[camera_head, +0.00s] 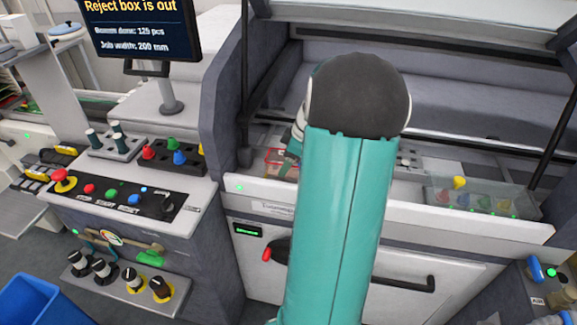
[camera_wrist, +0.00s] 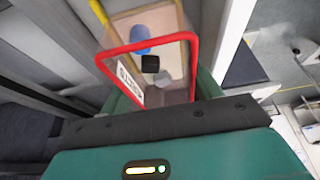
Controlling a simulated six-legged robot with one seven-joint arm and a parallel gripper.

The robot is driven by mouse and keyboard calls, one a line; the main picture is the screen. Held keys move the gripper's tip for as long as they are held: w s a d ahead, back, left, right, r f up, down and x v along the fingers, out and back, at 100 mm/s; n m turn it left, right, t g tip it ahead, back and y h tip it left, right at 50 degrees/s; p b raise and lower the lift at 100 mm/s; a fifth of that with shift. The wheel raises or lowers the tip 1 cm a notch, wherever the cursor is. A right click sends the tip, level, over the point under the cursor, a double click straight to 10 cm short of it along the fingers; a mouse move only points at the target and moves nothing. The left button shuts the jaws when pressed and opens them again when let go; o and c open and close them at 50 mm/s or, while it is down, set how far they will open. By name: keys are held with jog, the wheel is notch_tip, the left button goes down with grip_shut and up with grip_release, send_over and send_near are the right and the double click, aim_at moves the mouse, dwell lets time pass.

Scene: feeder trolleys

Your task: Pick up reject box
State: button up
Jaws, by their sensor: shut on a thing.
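The reject box is a clear-walled box with a red rim (camera_wrist: 150,42) and a white label with dark lettering. In the wrist view it sits between the teal fingers of my gripper (camera_wrist: 163,94), which is shut on it. A blue piece (camera_wrist: 140,40), a small black piece (camera_wrist: 150,64) and a greyish round piece show inside it. In the head view a red edge of the box (camera_head: 271,158) shows left of my arm, inside the machine's open front. My arm hides most of the gripper and box there.
The raised machine cover has dark struts (camera_head: 562,125) on both sides. A clear bin with coloured pieces (camera_head: 482,198) is at the right of the front ledge. A control panel (camera_head: 118,198) and a screen (camera_head: 140,28) reading "Reject box is out" stand left. A blue bin (camera_head: 28,300) is lower left.

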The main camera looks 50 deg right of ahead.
jog(key=s+a+r, duration=0.5)
jog(key=a+r, duration=0.4)
jog(key=a, duration=0.3)
jog(key=shift+a, duration=0.1)
